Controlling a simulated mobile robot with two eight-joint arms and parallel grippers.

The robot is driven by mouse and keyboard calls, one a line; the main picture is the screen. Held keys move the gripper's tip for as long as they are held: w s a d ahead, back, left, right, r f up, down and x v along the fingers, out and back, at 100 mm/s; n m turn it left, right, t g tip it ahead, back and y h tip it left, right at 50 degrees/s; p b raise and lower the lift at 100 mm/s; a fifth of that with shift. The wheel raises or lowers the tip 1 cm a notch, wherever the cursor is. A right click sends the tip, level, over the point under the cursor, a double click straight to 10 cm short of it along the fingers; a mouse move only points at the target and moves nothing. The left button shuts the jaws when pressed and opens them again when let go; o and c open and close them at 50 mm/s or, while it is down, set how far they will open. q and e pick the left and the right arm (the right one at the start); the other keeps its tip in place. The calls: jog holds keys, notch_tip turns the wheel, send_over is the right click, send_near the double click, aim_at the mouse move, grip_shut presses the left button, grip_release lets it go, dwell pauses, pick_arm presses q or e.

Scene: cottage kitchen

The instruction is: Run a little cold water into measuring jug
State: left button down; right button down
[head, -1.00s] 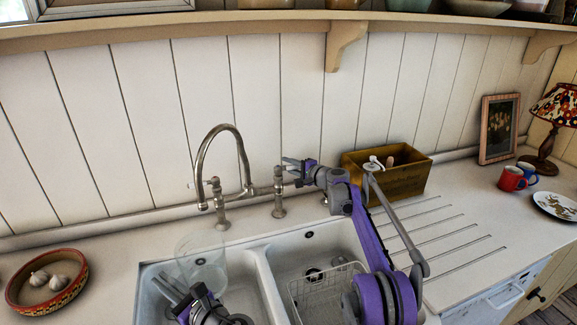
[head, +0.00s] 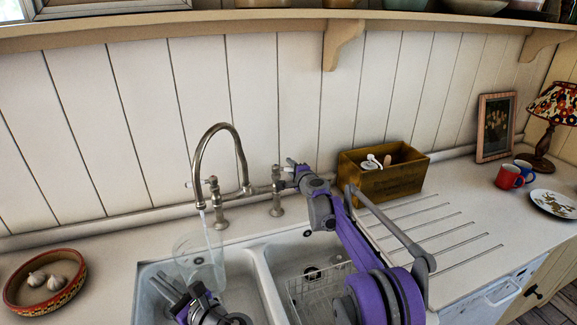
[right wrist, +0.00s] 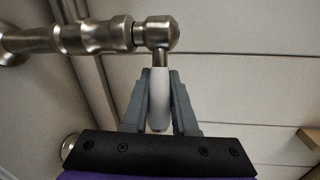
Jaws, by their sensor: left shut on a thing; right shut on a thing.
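The clear measuring jug (head: 190,246) is under the spout of the metal tap (head: 221,128), over the left basin. A thin stream of water (head: 205,226) runs from the spout down into the jug; the water level in it is hard to tell. My left gripper (head: 172,286) is shut on the jug from below in the head view; the exact hold is unclear. My right gripper (head: 290,170) is at the right tap valve. In the right wrist view its fingers (right wrist: 159,108) are shut on the white tap lever (right wrist: 159,88).
The double white sink (head: 258,280) holds a wire rack (head: 318,290) in its right basin. A wooden box (head: 394,181) stands behind the drainer grooves. A bowl with garlic (head: 68,292) is at the left. Mugs (head: 509,177), a plate (head: 556,204) and a lamp (head: 548,130) are at the right.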

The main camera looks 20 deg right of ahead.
jog(key=shift+s+f+m+h, duration=0.1)
jog(key=shift+s+m+h, duration=0.25)
jog(key=shift+m+h, duration=0.45)
jog(key=shift+h, duration=0.3)
jog(key=c, duration=0.7)
grip_release()
jog(key=s+a+r, duration=0.1)
jog(key=s+r, duration=0.1)
jog(key=s, duration=1)
jog(key=shift+a, duration=0.15)
jog(key=shift+w, duration=0.1)
